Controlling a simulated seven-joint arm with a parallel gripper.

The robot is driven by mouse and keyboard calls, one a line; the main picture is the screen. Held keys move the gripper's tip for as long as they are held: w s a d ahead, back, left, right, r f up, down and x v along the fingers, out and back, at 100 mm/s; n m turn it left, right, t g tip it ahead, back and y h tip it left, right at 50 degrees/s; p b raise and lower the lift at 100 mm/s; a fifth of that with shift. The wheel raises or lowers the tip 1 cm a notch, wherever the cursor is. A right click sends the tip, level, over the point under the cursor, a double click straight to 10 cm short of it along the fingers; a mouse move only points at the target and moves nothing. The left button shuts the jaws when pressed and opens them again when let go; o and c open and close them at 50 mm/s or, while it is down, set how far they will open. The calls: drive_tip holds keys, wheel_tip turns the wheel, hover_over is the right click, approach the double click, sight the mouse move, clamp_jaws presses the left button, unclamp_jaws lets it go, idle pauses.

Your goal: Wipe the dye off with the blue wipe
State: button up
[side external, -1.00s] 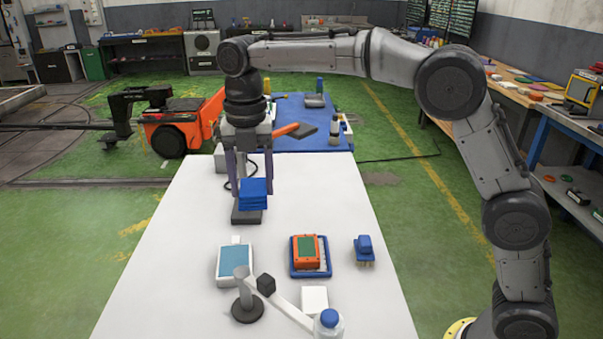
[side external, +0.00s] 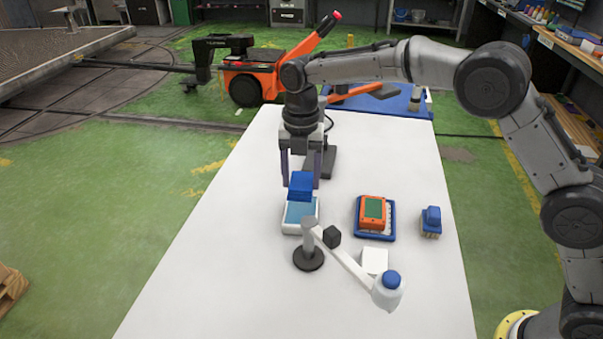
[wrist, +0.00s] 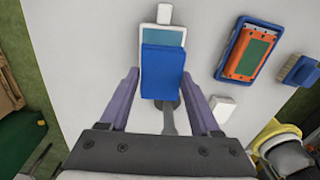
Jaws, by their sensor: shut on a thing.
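My gripper (side external: 301,183) points down, shut on the blue wipe (side external: 300,187), a folded block. In the wrist view, the wipe (wrist: 163,71) shows between the purple fingers (wrist: 162,98). It is over a white-framed pad with a teal face (side external: 299,213) and hides part of it. In the wrist view, a strip of the teal face (wrist: 162,38) shows beyond the wipe. I cannot tell whether wipe and pad touch. I cannot make out a separate dye mark on the teal face.
An orange-framed device with a green face (side external: 373,209) lies on a blue tray (side external: 361,234). A blue-handled brush (side external: 431,219) is right of it. The table's left side is clear.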

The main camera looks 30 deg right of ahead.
hover_over(301, 210)
drive_tip(key=shift+f, duration=2.2)
drive_tip(key=shift+f, duration=0.65)
drive_tip(key=shift+r, duration=0.1)
drive_tip(key=shift+r, duration=3.45)
